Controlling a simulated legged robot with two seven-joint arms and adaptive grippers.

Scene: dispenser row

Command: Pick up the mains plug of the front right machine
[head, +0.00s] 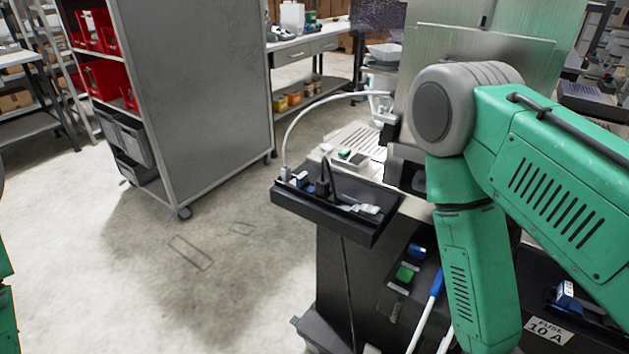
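I cannot clearly make out a mains plug in the head view. A small blue and white block (565,293) sits at the lower right, beside a label reading FUSE 10 A (548,331); I cannot tell if it is a plug. A machine (340,280) with a dark front tray (335,220) stands at the centre, partly hidden by my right arm. A blue part (417,250) and a green part (407,273) show low on it. My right arm crosses the right side and runs out at the bottom. Only a sliver of my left arm shows at the left edge. Neither gripper is visible.
A white hose (313,110) arches over the tray. A blue and white rod (428,308) stands slanted beside my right forearm. A grey wheeled cabinet (205,95) stands at the back left, a workbench (300,50) behind. The floor (220,270) at left is clear.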

